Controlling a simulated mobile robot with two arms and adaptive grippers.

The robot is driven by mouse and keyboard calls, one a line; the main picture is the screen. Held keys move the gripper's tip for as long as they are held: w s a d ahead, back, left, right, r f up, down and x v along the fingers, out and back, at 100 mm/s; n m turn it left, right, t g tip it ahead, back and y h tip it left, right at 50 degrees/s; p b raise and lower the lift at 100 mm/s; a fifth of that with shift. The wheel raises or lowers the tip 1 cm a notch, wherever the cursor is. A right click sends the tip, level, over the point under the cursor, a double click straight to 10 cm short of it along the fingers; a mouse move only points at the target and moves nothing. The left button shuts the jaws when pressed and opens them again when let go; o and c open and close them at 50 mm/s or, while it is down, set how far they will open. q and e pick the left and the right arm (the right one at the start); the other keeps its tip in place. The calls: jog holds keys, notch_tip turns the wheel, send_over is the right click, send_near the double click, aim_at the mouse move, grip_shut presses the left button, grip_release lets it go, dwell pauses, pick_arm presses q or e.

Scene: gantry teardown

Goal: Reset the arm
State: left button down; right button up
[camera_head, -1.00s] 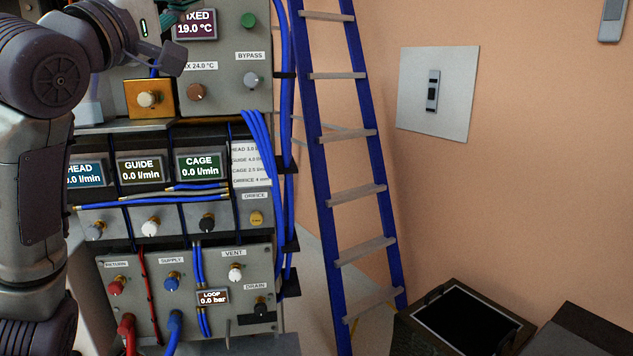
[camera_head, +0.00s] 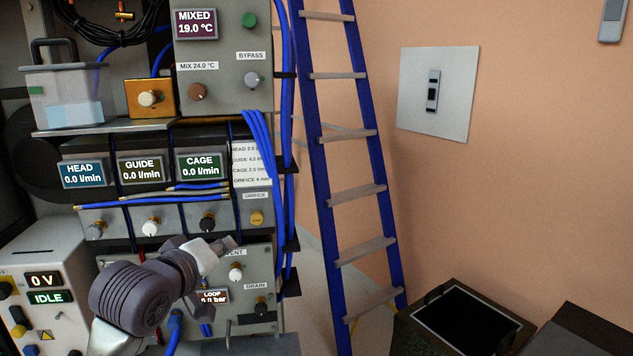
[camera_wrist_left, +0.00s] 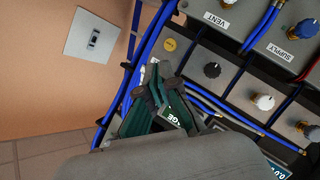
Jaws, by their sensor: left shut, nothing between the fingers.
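My left arm (camera_head: 135,298) rises from the bottom of the head view, in front of the lower panel of the rack. Its left gripper (camera_head: 228,243) is near the VENT knob (camera_head: 236,272) in that picture and partly covers the panel; whether it touches is not clear. In the left wrist view the gripper (camera_wrist_left: 158,85) has its fingers together with nothing between them. My right gripper is in neither view.
The rack (camera_head: 215,75) carries displays, knobs and loose blue hoses (camera_head: 262,135). A power unit (camera_head: 45,298) reading 0 V and IDLE stands at lower left. A blue ladder (camera_head: 345,185) leans right of the rack. A dark open box (camera_head: 465,320) stands at lower right.

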pick_arm(q)
jog(key=s+a+f+m+g+y, duration=0.1)
jog(key=s+f+m+g, duration=0.25)
jog(key=s+f, duration=0.95)
jog(key=s+a+f+m+g+y, duration=0.15)
jog(key=s+f+g, duration=0.45)
jog(key=f, duration=1)
jog(key=s+a+f+m+g, duration=0.15)
jog(key=s+f, duration=0.25)
jog(key=s, duration=0.4)
jog(key=s+f+m, duration=0.2)
jog(key=s+f, duration=0.1)
jog(key=s, duration=0.5)
notch_tip(320, 180, down, 25)
jog(key=s+g, duration=0.1)
jog(key=s+a+f+g+y, duration=0.1)
jog(key=s+a+f, duration=0.2)
jog(key=s+f, duration=1.3)
jog(key=shift+s+f+g, duration=0.3)
jog(key=shift+s, duration=0.15)
